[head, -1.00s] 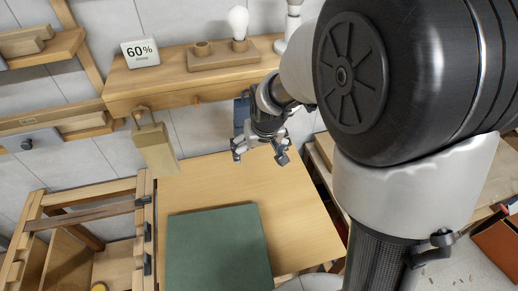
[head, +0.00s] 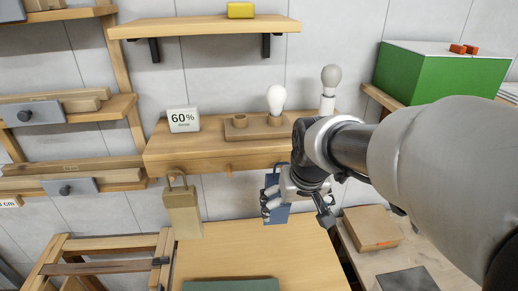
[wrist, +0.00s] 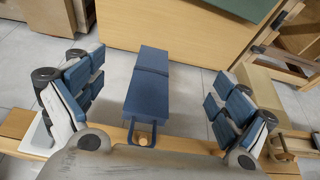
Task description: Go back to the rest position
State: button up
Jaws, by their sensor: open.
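My gripper (head: 298,212) is open, with nothing between its fingertips touching them. In the head view it is below the right part of the wooden wall shelf (head: 205,155), above the far edge of the wooden table (head: 235,255). A blue block-like piece (head: 276,212) hangs behind it, partly hidden by the gripper. In the wrist view the blue piece (wrist: 147,85) lies between the two spread blue-padded fingers, with a clear gap on both sides. Its loop hangs on a wooden peg (wrist: 143,139).
A tan hanging piece (head: 183,212) is on the shelf's left side. A green box (head: 440,75) and a cardboard box (head: 371,228) are at right. A green mat (head: 232,285) lies on the table.

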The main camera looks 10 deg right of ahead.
jog(key=s+f+b, duration=0.3)
jog(key=s+b, duration=0.1)
jog(key=s, duration=0.6)
jog(key=s+f+b, duration=0.4)
jog(key=s, duration=0.7)
jog(key=shift+w, duration=0.1)
jog(key=shift+c, duration=0.4)
